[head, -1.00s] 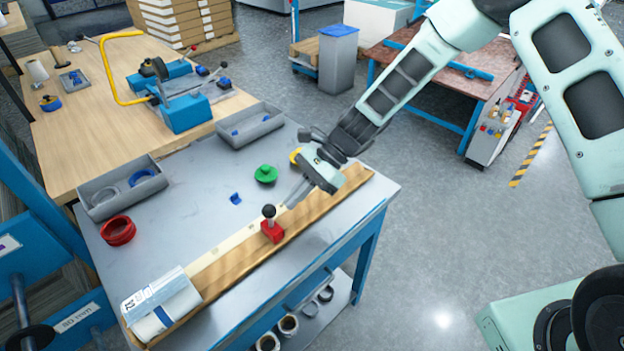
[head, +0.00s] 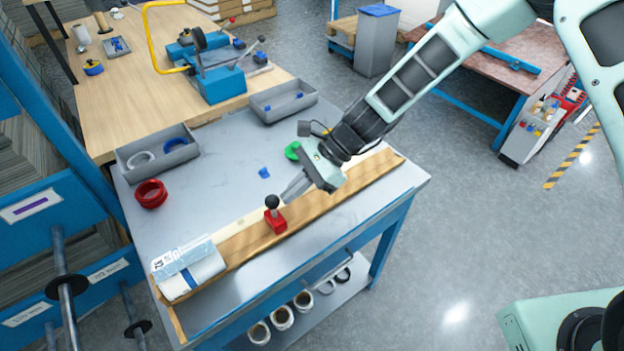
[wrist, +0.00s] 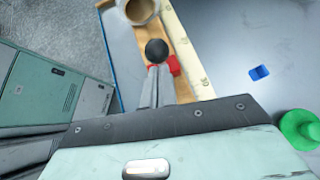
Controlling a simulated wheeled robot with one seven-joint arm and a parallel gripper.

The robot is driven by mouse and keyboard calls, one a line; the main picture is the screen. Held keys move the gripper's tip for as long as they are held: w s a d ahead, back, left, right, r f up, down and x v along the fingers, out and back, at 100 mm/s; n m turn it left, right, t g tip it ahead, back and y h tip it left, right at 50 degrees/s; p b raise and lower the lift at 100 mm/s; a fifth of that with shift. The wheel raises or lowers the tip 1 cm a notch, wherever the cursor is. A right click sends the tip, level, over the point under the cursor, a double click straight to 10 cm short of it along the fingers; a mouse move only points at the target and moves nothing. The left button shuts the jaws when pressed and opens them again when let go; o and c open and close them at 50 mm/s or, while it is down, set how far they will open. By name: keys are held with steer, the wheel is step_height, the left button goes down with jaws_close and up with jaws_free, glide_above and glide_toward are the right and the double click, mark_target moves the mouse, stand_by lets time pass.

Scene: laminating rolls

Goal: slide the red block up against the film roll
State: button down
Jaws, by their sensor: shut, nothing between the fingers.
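The red block (head: 276,221), with a black ball knob (head: 272,201) on top, sits on the wooden board along the grey table's front. The film roll (head: 194,276), white under a clear label sheet, lies at the board's left end, with bare board between it and the block. My gripper (head: 287,196) is shut and empty, its tips at the knob's right side. In the wrist view the fingers (wrist: 155,86) reach to the knob (wrist: 156,51) and partly cover the red block (wrist: 174,66); contact is hard to tell. The roll's end (wrist: 139,11) shows beyond.
A pale strip (head: 240,222) runs along the board's back edge. A blue piece (head: 264,173), a green disc (head: 292,151), a red ring (head: 151,194) and two grey bins (head: 185,153) are behind it. The table middle is mostly clear.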

steer(key=s+a+b, duration=0.1)
steer(key=s+a, duration=0.5)
steer(key=a, duration=0.3)
steer(key=shift+s+a, duration=0.25)
steer(key=shift+a, duration=0.05)
steer(key=d, duration=0.1)
steer(key=w+d, duration=0.1)
steer(key=d, duration=0.1)
steer(key=w+d, duration=0.1)
steer(key=shift+d+f, duration=0.2)
steer(key=v, duration=0.9)
steer(key=shift+b, duration=0.3)
steer(key=s+d+r+n+t+h, duration=0.2)
steer(key=s+d+r+n+h, duration=0.2)
steer(key=s+d+n, duration=0.4)
steer(key=s+d+r+n+t+h, duration=0.2)
steer(key=s+d+r+n+h, duration=0.2)
steer(key=n, duration=0.9)
steer(key=s+d+r, duration=0.2)
steer(key=s+d, duration=0.2)
steer(key=s, duration=0.2)
steer(key=shift+s+d+h, duration=0.25)
steer(key=shift+h, duration=0.05)
